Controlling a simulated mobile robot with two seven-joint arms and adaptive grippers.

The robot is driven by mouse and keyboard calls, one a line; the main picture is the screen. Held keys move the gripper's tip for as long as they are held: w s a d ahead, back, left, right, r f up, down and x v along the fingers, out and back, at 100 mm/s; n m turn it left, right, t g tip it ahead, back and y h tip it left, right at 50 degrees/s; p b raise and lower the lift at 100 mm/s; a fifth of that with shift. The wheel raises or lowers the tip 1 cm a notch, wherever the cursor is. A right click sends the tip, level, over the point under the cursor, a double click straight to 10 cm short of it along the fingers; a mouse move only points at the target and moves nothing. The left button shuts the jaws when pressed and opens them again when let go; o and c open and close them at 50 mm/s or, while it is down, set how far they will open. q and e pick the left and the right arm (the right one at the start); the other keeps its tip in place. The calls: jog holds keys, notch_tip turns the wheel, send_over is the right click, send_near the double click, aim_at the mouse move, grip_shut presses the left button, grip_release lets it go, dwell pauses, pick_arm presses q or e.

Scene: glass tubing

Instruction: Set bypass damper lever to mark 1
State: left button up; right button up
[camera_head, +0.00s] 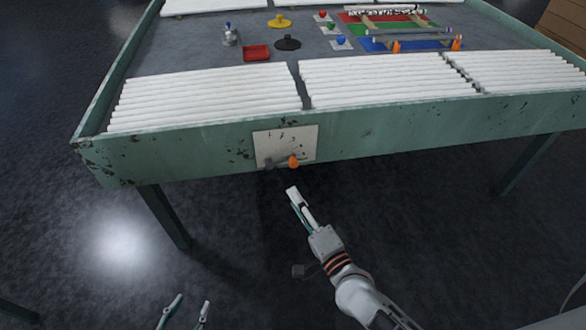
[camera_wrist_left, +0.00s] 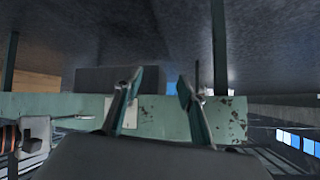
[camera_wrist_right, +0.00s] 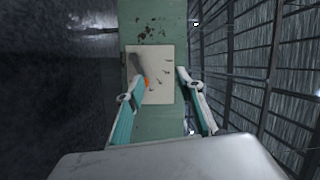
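The damper lever has an orange knob (camera_head: 293,161) and sits low on a pale plate (camera_head: 268,146) on the table's green front side. The knob lies toward the plate's right side. In the right wrist view the orange knob (camera_wrist_right: 147,84) shows beside one fingertip, on a dark lever arm (camera_wrist_right: 136,64). My right gripper (camera_head: 298,194) is open and empty, just below and in front of the plate. My left gripper (camera_head: 192,299) is open and empty, low at the bottom, away from the lever.
White tubes (camera_head: 205,95) lie in rows along the table's front part. Behind them stand a red tray (camera_head: 257,53), a black object (camera_head: 288,43), a yellow object (camera_head: 279,21) and a tube rack on a blue mat (camera_head: 372,46).

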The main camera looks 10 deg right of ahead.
aim_at(294, 167)
jog(key=w+f+m+h+b, duration=0.1)
jog(key=w+m, duration=0.3)
jog(key=w, duration=0.1)
jog(key=w+d+f+m+h+b, duration=0.1)
jog(key=w+f+m+h, duration=0.1)
jog(key=w+m, duration=0.2)
jog(key=w+d+f+m+h+b, duration=0.1)
jog(key=w+m+b, duration=0.1)
jog(key=w+m, duration=0.3)
jog(key=shift+w+f+t+h, duration=0.15)
jog(key=shift+w+h, duration=0.05)
jog(key=shift+w, duration=0.6)
jog(key=shift+w+f+t+h, duration=0.1)
jog(key=shift+w+t+h, duration=0.1)
jog(key=shift+w, duration=0.55)
grip_shut()
